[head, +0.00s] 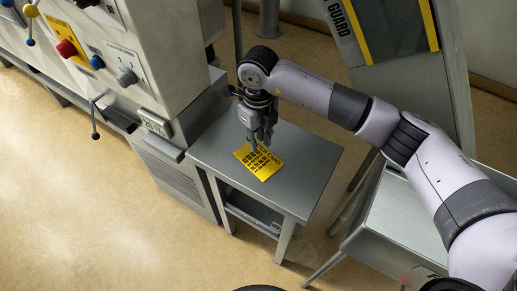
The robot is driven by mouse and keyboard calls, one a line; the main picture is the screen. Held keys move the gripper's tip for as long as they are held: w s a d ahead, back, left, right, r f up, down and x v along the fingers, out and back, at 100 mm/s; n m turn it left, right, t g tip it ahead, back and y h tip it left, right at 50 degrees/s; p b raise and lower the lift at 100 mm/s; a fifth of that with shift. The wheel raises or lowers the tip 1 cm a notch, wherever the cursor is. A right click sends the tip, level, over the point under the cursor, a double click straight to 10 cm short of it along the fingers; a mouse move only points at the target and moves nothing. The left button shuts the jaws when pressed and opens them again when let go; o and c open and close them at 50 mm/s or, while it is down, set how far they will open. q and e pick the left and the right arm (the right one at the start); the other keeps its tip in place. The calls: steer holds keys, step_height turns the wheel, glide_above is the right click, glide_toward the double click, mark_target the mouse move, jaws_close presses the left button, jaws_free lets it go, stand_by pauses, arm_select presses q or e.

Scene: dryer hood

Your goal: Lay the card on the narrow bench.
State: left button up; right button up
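A yellow card (259,165) with black print lies flat on top of a small grey table (310,190) with a lower shelf. My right gripper (261,141) points down over the card's far edge. Its fingers look close together, and I cannot tell whether they touch the card or have it between them. A grey, low bench (395,215) stands at the lower right, partly hidden behind my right arm; its top looks bare where it shows. My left gripper is out of view.
A grey machine with knobs and levers (130,75) stands directly left of the table. A tall panel marked "GUARD" (385,30) leans behind my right arm. Something lies on the table's lower shelf (250,212). The tan floor at the lower left is clear.

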step_height(320, 180, up, 6)
steer(key=shift+f, duration=0.2)
steer(key=shift+a, duration=0.1)
stand_by(0.4)
